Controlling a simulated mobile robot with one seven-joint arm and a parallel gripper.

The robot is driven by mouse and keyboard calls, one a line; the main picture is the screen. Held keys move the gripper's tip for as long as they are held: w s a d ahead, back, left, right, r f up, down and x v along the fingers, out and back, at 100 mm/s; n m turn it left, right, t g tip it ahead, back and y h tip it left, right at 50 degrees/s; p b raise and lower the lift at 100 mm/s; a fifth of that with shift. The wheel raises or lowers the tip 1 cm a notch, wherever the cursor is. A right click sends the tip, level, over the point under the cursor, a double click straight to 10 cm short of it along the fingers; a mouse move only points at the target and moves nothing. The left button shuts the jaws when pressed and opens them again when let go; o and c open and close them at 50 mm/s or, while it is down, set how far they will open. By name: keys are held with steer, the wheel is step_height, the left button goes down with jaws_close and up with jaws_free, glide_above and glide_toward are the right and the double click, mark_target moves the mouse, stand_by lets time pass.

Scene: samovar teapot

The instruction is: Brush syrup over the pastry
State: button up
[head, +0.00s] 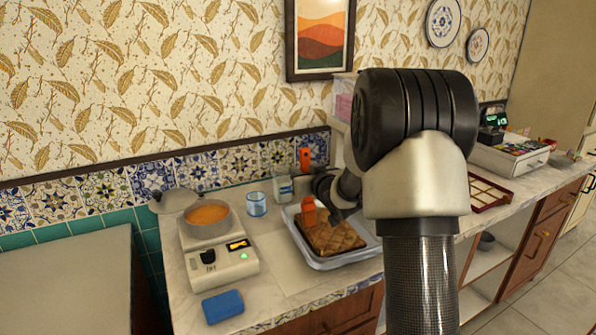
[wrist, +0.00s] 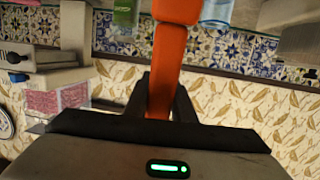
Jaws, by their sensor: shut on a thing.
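My gripper (head: 314,186) is shut on an orange brush (head: 309,210) and holds it roughly upright over the back left part of the pastry. The brush's orange handle also shows between my fingers in the wrist view (wrist: 166,55). The pastry (head: 338,239) is brown, scored into pieces, and lies in a pale blue-grey tray (head: 345,263). I cannot tell whether the brush's lower end touches it. Orange syrup (head: 207,214) fills an open pot (head: 206,228) left of the tray. My arm covers the tray's right side.
The pot stands on a white hot plate (head: 222,267) with a green light. A lid (head: 175,200) lies behind it. A blue glass (head: 257,204) and a jar (head: 284,188) stand behind the tray. A blue sponge (head: 222,306) lies in front. Counter between hot plate and tray is clear.

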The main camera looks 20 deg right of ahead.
steer(key=shift+f+b+v, duration=0.2)
steer(key=shift+v, duration=0.8)
steer(key=shift+f+b+v, duration=0.15)
steer(key=shift+v, duration=0.85)
steer(key=shift+a+f+b+v, duration=0.35)
steer(key=shift+f+b+v, duration=0.25)
steer(key=shift+v, duration=2.75)
steer(key=shift+w+d, duration=0.2)
steer(key=shift+w, duration=1.05)
steer(key=shift+w+d, duration=0.25)
steer(key=shift+w, duration=0.95)
steer(key=shift+w+d, duration=0.2)
steer(key=shift+w, duration=1.05)
steer(key=w+d+p, duration=0.1)
steer(key=w+p, duration=0.1)
steer(key=w, duration=0.8)
steer(key=shift+f+b+v, duration=0.3)
steer(key=shift+v, duration=1.2)
steer(key=shift+f+b+v, duration=0.25)
steer(key=shift+f+v, duration=0.1)
steer(key=shift+v, duration=1.2)
steer(key=shift+f+b+v, duration=0.3)
steer(key=shift+v, duration=1.2)
jaws_close()
steer(key=shift+f+v, duration=0.2)
steer(key=shift+v, duration=1)
steer(key=shift+f+v, duration=0.25)
steer(key=shift+v, duration=1)
